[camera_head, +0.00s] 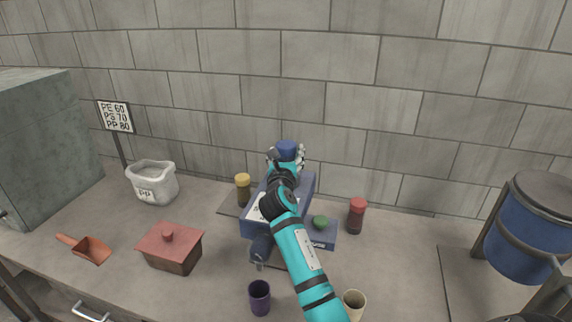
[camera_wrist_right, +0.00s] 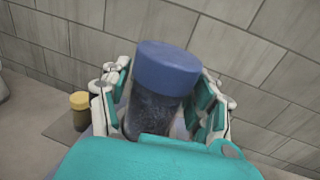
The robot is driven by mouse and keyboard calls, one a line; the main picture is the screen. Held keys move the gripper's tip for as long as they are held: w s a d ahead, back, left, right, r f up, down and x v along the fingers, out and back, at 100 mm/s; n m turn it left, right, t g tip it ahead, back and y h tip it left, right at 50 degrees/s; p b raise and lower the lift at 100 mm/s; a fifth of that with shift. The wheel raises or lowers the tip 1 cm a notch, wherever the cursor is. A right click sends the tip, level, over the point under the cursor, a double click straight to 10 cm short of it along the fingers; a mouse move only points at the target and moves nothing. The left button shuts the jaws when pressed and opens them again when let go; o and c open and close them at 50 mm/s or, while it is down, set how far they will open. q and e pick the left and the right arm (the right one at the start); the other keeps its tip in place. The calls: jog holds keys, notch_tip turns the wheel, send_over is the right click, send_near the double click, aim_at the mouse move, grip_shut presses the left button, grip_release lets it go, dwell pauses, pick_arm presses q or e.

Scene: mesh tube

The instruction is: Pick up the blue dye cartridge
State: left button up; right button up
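The blue dye cartridge (camera_head: 287,147) has a blue cap and a dark body. It is between the fingers of my right gripper (camera_head: 287,160), above and behind the blue-grey machine and higher than the other cartridges. In the right wrist view the cartridge (camera_wrist_right: 160,95) stands a little tilted between the teal finger pads of the gripper (camera_wrist_right: 163,100), which close around its body. Its lower end is hidden by my gripper. My left gripper is not in view.
A yellow-capped cartridge (camera_head: 243,190) and a red-capped cartridge (camera_head: 356,215) stand on either side of the machine (camera_head: 304,190). A green knob (camera_head: 320,222), purple cup (camera_head: 260,297), cream cup (camera_head: 354,304), red-lidded box (camera_head: 172,248) and scoop (camera_head: 88,250) are around. The wall is close behind.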

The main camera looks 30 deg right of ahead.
jog(key=c, duration=0.9)
